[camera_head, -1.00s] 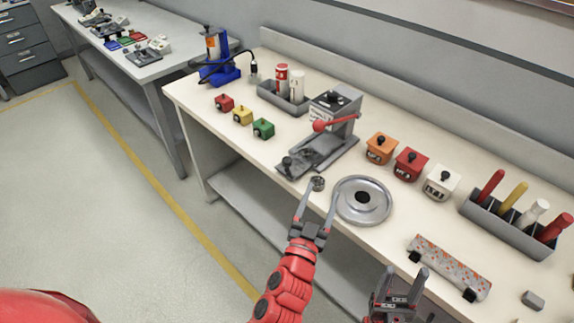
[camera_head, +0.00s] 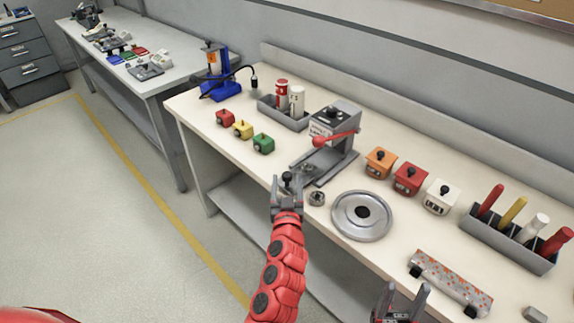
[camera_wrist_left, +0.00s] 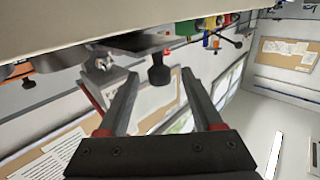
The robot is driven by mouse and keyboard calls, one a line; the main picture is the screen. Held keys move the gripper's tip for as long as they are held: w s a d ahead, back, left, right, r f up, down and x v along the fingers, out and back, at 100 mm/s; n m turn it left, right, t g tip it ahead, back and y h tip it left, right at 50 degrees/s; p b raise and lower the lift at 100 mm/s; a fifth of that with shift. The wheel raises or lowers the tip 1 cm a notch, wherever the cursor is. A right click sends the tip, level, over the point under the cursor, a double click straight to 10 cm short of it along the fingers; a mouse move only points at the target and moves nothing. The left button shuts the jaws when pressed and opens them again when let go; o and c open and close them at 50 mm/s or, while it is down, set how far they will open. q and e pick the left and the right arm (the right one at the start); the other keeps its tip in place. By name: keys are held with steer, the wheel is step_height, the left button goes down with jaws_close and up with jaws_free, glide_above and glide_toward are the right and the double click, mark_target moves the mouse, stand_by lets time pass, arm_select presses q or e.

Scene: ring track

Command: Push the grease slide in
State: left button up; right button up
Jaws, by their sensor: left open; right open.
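The grease station (camera_head: 336,140) is a grey press with a red lever on the bench. Its flat grease slide (camera_head: 303,176) sticks out toward the bench's front edge and ends in a black knob (camera_head: 287,177). The knob also shows in the left wrist view (camera_wrist_left: 158,72). My left gripper (camera_head: 287,186) is open at the knob, with a finger on either side of it in the picture. I cannot tell whether either finger touches it. My right gripper (camera_head: 405,292) is open and empty at the bottom edge, in front of the bench.
Red, yellow and green (camera_head: 263,143) blocks stand to the left. Orange, red and white (camera_head: 441,200) boxes stand to the right. A speckled bar (camera_head: 452,281) lies near the front edge.

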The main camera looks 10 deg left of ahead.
mark_target(287, 173)
arm_select(q)
steer(key=w, duration=0.5)
steer(key=shift+w+a+p, duration=0.3)
steer(key=shift+a, duration=0.1)
steer(key=shift+c, duration=0.4)
jaws_close()
stand_by(0.6)
